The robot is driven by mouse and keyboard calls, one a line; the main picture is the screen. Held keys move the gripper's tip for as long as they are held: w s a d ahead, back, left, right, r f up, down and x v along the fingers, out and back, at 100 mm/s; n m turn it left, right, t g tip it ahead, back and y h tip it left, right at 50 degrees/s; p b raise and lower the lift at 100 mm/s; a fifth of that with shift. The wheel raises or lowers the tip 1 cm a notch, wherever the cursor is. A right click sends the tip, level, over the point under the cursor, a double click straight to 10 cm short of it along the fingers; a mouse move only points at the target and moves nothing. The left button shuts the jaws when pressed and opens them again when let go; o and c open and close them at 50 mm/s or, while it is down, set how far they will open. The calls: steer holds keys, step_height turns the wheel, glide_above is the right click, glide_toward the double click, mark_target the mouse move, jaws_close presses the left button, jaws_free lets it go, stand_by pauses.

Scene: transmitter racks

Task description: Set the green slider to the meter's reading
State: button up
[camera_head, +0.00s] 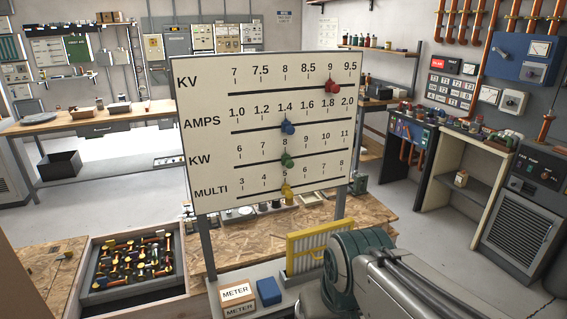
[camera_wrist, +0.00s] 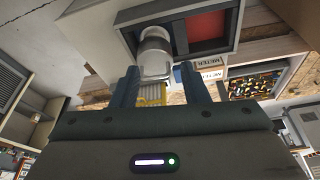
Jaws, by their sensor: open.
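The white board (camera_head: 205,155) stands upright on posts with four scales marked KV, AMPS, KW and MULTI. The green slider (camera_head: 287,160) sits on the KW line, about under the 8. The red slider (camera_head: 332,87) is near KV 9, the blue slider (camera_head: 287,127) near AMPS 1.4, the yellow slider (camera_head: 287,191) near MULTI 5. A dial meter (camera_head: 540,48) is on the blue wall box at upper right; its reading is too small to tell. My gripper (camera_wrist: 160,85) is open, with nothing held between its fingers. The board does not show clearly in the wrist view.
Boxes labelled METER (camera_head: 238,293), a small blue block (camera_head: 268,291) and a yellow ribbed panel (camera_head: 306,250) stand below the board, near my arm. A tray of several colourful parts (camera_head: 130,292) lies at left. Workbenches line the room; some grey floor is clear.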

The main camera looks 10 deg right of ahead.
steer(key=shift+o, duration=0.2)
steer(key=n+t+y+b, duration=0.2)
steer(key=t+y+b, duration=0.1)
steer(key=t+b, duration=0.95)
glide_toward(291, 165)
steer(key=shift+t, duration=0.95)
steer(key=w, duration=0.2)
steer(key=w+a+f+p, duration=0.1)
steer(key=w, duration=0.5)
steer(key=shift+a+f, duration=0.25)
steer(key=shift+a, duration=0.05)
steer(key=shift+c, duration=0.3)
